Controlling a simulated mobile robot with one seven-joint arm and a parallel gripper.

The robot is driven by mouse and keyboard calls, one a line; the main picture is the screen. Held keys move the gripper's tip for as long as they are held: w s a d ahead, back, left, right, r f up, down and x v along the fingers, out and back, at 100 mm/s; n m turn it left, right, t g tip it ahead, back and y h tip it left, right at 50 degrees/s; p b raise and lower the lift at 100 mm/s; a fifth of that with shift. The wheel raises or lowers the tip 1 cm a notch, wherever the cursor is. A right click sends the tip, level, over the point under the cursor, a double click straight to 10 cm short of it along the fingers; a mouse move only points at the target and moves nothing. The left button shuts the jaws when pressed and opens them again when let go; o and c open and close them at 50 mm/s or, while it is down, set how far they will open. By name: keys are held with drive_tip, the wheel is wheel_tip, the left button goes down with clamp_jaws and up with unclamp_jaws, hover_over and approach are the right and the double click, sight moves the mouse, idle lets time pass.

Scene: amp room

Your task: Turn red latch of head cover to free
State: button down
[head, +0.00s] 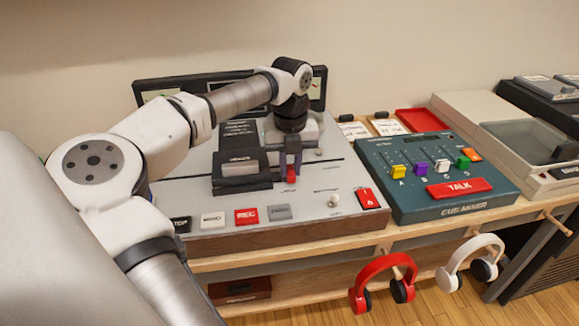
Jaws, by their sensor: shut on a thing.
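The head cover (240,168) is a dark block with a lighter window, set in the middle of the grey tape machine's top (210,192). The red latch (291,174) is a small red piece just right of the cover. My gripper (291,167) reaches down from above, its dark fingers shut on the red latch. The fingers hide the upper part of the latch, so its exact angle is hard to tell.
Along the machine's front are several buttons, including a red REC button (246,216), and a red switch (368,197). A teal cue mixer (435,180) stands to the right. Red headphones (383,285) and white headphones (470,262) hang from the wooden bench's front.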

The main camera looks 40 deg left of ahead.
drive_tip(key=shift+n, duration=0.4)
drive_tip(key=c, duration=1.3)
unclamp_jaws()
drive_tip(key=shift+r, duration=0.1)
